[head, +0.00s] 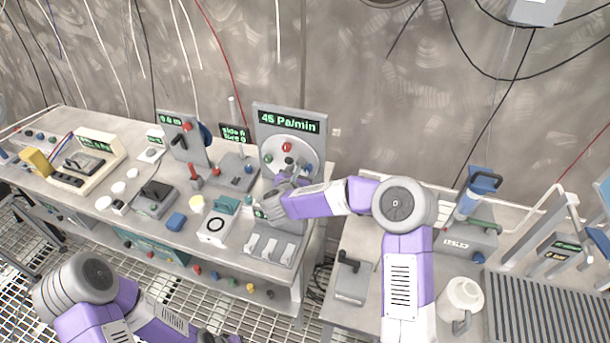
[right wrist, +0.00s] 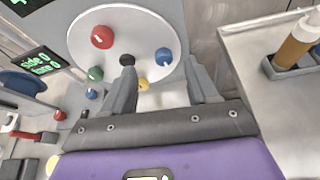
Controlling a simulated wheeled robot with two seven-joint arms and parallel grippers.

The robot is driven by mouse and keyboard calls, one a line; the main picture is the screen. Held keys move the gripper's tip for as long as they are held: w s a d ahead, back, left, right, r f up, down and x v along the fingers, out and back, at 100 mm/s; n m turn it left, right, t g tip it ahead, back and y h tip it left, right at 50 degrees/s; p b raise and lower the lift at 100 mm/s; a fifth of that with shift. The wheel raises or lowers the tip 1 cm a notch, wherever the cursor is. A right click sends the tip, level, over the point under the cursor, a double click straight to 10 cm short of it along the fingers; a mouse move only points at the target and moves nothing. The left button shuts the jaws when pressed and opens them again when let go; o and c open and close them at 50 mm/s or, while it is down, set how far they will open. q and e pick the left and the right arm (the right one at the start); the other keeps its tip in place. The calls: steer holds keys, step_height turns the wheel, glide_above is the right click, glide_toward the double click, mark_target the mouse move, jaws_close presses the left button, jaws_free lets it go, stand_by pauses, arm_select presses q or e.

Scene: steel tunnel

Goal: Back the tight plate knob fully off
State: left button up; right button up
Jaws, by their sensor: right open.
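A round white plate (right wrist: 100,28) stands upright on a grey panel, under a display reading "45 Pa/min" (head: 289,122). It carries a red knob (right wrist: 102,37), a green knob (right wrist: 95,73), a blue knob (right wrist: 163,55), a yellow knob (right wrist: 142,84) and a black centre knob (right wrist: 127,60). Nothing shows which knob is tight. My right gripper (right wrist: 161,72) is open in front of the plate's lower right. The yellow and blue knobs appear between its fingers; contact cannot be told. The left finger overlaps the black knob's lower edge. My left arm shows at lower left; its gripper is out of view.
The bench (head: 120,222) left of the panel is crowded with switches, lever boxes and small displays. A second bench at right holds a blue-handled device (head: 468,205), a white jug (head: 461,298) and a ribbed tray (head: 545,310). A gap separates the benches.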

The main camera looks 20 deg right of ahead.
mark_target(307, 169)
steer(key=w+d+f, duration=0.1)
steer(key=w, duration=0.1)
steer(key=w+d+f+b, duration=0.1)
steer(key=w+f, duration=0.1)
steer(key=w+d+f+b, duration=0.1)
steer(key=w+f, duration=0.1)
steer(key=shift+d+f, duration=0.25)
steer(key=shift+d, duration=0.15)
steer(key=shift+c, duration=0.2)
steer(key=c, duration=1)
